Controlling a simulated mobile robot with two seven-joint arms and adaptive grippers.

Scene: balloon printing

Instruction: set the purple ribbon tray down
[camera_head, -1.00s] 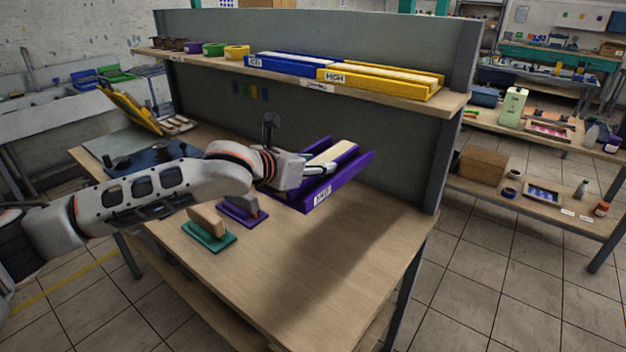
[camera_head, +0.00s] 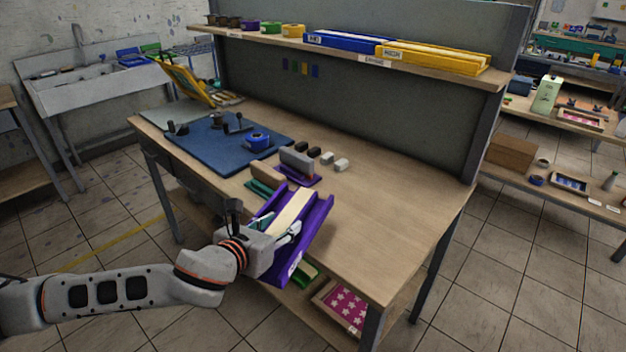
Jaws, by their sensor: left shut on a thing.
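The purple ribbon tray (camera_head: 318,226) has purple side walls and a pale strip down its middle. It is tilted in the view, at the front edge of the wooden table (camera_head: 388,238). My left gripper (camera_head: 286,236) is shut on the tray, with its fingers over the tray's near part. The tray hides part of the table edge, and whether it touches the tabletop cannot be told. My right gripper is not in view.
Purple and green squeegee-like blocks (camera_head: 298,163) stand just behind the tray, with small dark and white blocks beside them. A blue mat (camera_head: 208,145) lies at left. The shelf holds a blue tray (camera_head: 342,44) and a yellow tray (camera_head: 432,57). The tabletop at right is clear.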

